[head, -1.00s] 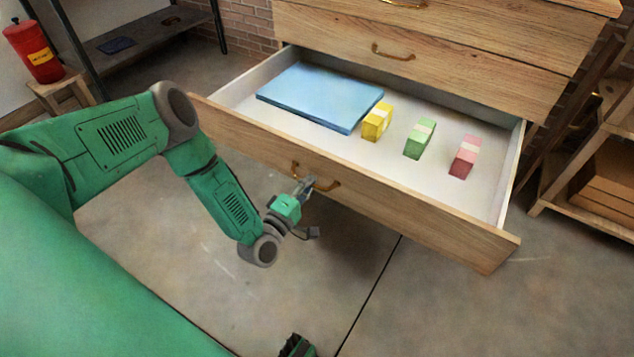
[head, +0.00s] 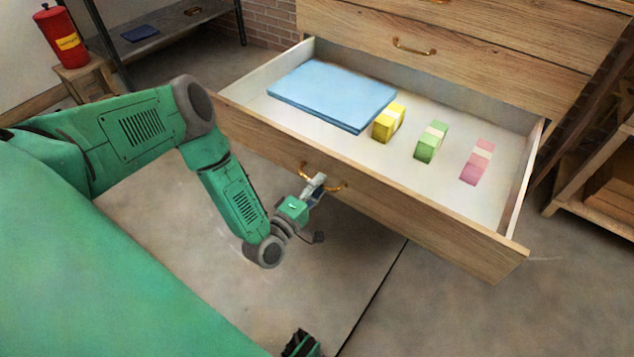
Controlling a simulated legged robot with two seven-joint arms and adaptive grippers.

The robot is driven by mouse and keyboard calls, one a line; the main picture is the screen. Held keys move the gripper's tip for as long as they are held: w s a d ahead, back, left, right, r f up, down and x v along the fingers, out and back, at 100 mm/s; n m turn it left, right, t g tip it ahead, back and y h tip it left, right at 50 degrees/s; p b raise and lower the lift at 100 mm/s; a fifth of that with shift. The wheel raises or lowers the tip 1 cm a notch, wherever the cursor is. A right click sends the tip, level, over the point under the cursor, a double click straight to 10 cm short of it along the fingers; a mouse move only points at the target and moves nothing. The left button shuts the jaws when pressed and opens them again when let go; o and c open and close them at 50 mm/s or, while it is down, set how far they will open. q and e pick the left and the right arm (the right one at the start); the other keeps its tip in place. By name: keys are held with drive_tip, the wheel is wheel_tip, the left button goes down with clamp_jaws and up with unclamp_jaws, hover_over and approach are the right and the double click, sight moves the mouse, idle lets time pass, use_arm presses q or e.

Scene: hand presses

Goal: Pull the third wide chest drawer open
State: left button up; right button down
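The wide wooden drawer (head: 440,222) stands far out from the chest (head: 480,55), with its white inside showing. A brass handle (head: 337,187) is on its front. My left gripper (head: 315,185) is at this handle, with its fingers around the handle's middle part; they look shut on it, though the fingertips are small and partly hidden.
In the drawer lie a flat blue box (head: 332,95) and yellow (head: 388,123), green (head: 431,142) and pink (head: 477,161) blocks. A red canister (head: 62,38) stands on a stool at left. A wooden shelf (head: 600,185) is at right. The floor before the drawer is clear.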

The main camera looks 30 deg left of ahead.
use_arm(q)
drive_tip(key=shift+w+a+r, duration=0.1)
drive_tip(key=shift+r, duration=0.1)
drive_tip(key=shift+a, duration=0.1)
drive_tip(key=s+f, duration=0.1)
drive_tip(key=s, duration=1.1)
drive_tip(key=shift+a+f, duration=0.1)
drive_tip(key=shift+a, duration=0.05)
